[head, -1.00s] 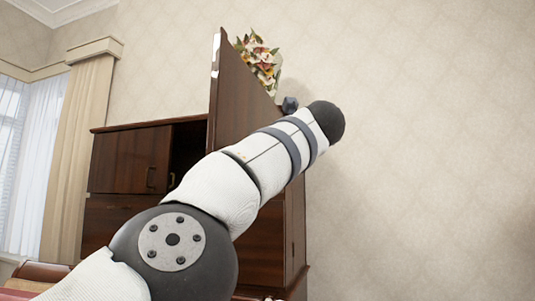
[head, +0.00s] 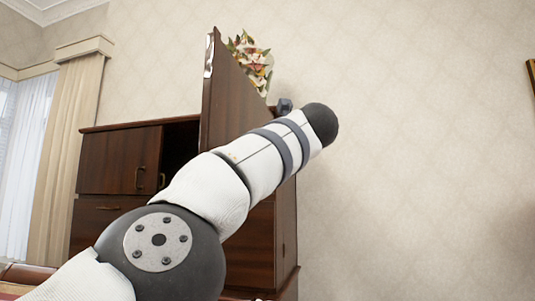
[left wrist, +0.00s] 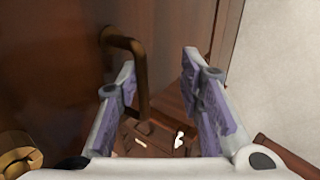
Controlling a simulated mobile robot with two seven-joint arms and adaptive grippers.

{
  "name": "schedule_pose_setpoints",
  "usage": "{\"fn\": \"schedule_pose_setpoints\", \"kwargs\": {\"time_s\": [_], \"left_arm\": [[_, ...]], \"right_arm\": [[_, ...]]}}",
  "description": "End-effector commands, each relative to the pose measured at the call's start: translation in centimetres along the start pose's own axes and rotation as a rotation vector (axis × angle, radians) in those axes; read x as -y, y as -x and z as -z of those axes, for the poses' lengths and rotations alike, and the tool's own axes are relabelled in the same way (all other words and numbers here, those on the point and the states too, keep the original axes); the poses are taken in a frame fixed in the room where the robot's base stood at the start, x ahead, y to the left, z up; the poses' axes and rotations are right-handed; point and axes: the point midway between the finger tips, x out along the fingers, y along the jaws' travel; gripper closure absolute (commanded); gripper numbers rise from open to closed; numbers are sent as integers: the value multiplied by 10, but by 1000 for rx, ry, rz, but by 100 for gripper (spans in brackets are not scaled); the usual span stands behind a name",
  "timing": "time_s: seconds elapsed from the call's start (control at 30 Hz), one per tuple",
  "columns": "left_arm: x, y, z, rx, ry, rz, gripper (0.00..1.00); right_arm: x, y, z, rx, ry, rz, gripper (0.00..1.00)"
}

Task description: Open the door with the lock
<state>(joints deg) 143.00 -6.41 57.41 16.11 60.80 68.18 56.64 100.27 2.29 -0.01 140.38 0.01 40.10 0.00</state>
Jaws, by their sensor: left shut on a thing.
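The wooden cabinet door (head: 226,98) stands swung out from the cabinet, with a dark opening (head: 180,143) beside it. A pale metal plate (head: 209,52) sits on its upright edge. In the left wrist view the door's brown face (left wrist: 55,75) carries a bent brass handle (left wrist: 128,45) and a round brass lock part (left wrist: 18,158) at lower left. My left gripper (left wrist: 163,78) has its purple-padded fingers either side of the handle's free arm, which lies close to the left finger. In the head view my arm hides the lower door, and the fingers do not show.
The cabinet's left door (head: 118,160) is closed, with its own handle (head: 139,178). A drawer front (head: 98,212) lies below. Flowers (head: 251,60) show behind the open door. A curtained window (head: 60,150) is at left.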

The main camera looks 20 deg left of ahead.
Motion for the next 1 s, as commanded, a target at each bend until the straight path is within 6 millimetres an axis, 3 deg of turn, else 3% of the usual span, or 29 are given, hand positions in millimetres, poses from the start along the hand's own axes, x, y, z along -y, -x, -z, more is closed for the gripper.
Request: {"fn": "schedule_pose_setpoints", "kwargs": {"time_s": [0.27, 0.6, 1.0], "left_arm": [[0, 25, -2, 2, -4, 4, 71], [0, 76, 0, 1, -1, 3, 71], [0, 80, 0, 0, 0, 1, 71]], "right_arm": [[0, 0, 0, -1, 0, 0, 60], [0, 0, 0, -1, 0, 0, 60], [0, 0, 0, -1, 0, 0, 60]]}}
